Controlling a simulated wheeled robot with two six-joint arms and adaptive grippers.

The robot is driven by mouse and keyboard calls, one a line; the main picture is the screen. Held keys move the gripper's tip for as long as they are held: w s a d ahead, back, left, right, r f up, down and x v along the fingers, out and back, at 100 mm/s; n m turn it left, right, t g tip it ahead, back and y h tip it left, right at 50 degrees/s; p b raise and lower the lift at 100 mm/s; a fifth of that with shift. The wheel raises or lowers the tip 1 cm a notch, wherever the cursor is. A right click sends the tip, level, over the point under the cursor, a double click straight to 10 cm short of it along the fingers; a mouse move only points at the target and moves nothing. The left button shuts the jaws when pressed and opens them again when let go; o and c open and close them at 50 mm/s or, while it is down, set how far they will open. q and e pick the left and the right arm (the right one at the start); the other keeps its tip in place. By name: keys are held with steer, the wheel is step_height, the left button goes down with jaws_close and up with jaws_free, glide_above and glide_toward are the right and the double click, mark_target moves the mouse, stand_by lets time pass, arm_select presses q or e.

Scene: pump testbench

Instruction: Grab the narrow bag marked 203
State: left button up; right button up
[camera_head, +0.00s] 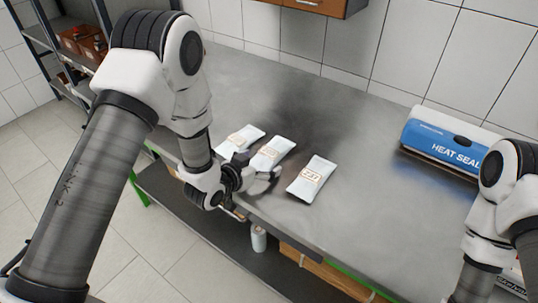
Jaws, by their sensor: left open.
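Three narrow white bags with orange-brown labels lie flat on the grey metal table: a left bag (240,140), a middle bag (271,153) and a right bag (312,179). The label on the right bag seems to end in 1, but it is small. The labels on the left and middle bags are too small to read, so I cannot tell which bag is marked 203. My left gripper (262,186) is open and empty near the table's front edge, just in front of the middle bag. My right gripper is out of view; only its arm shows at the right edge.
A blue and white heat sealer (440,140) stands at the back right of the table (370,215). A white bottle (259,238) stands on the lower shelf. A dark rack (75,45) with brown boxes is at the far left. The table between right bag and sealer is clear.

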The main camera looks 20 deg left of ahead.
arm_select(q)
steer(key=shift+s, duration=0.1)
steer(key=shift+s+r, duration=0.1)
steer(key=shift+r, duration=0.05)
steer(key=c, duration=1.4)
